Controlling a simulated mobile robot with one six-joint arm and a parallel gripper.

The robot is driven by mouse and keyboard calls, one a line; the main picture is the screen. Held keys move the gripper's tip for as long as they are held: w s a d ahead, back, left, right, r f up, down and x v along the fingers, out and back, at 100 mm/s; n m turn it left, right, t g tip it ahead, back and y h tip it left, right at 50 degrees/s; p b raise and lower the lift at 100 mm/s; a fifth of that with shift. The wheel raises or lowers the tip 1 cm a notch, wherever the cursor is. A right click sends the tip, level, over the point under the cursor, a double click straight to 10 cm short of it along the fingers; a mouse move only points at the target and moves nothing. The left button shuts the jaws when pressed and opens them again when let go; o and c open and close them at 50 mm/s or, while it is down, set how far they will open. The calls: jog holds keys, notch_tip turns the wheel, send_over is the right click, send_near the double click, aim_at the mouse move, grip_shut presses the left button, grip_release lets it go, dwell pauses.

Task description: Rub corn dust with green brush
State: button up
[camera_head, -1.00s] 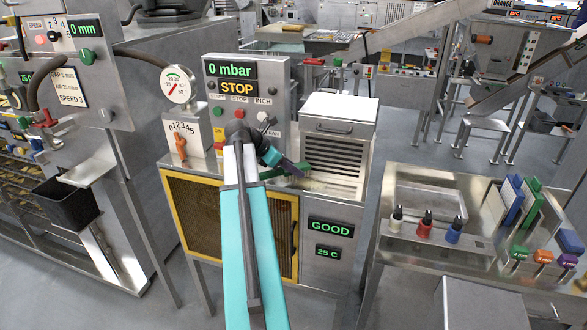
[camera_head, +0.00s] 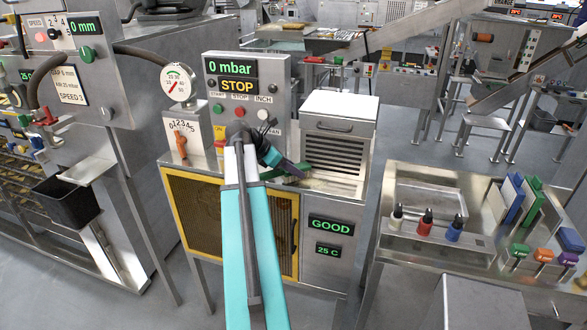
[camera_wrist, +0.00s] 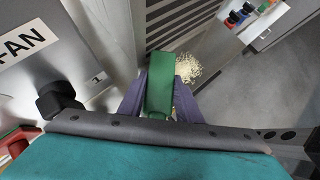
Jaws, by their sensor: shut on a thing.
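My gripper (camera_head: 300,168) is shut on the green brush (camera_wrist: 160,82). In the wrist view the brush's green block sits between my two dark fingers and points away from the camera. Pale bristles or pale dust (camera_wrist: 188,68) show just beyond it to the right; I cannot tell which. In the head view the green brush (camera_head: 279,172) lies at the front of the louvred steel cooler (camera_head: 339,135), over a tray-like ledge with pale yellowish matter that looks like corn dust (camera_head: 315,183). Whether the brush touches the dust is unclear.
The control panel (camera_head: 238,90) reads 0 mbar and STOP, close left of my gripper. A yellow-framed mesh filter (camera_head: 190,220) is below. A steel bench (camera_head: 400,250) at right holds small bottles (camera_head: 426,222) and coloured brushes (camera_head: 532,203). Floor is free between them.

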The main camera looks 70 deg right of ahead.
jog(key=shift+f, duration=0.55)
jog(key=shift+s, duration=0.1)
dwell(0.3)
jog(key=shift+s, duration=1.65)
jog(key=shift+s, duration=0.1)
jog(key=shift+s+d+r, duration=0.1)
jog(key=shift+s+d, duration=0.05)
jog(key=shift+s, duration=1.5)
jog(key=shift+s, duration=0.1)
jog(key=shift+s+f, duration=0.2)
jog(key=shift+s, duration=1.45)
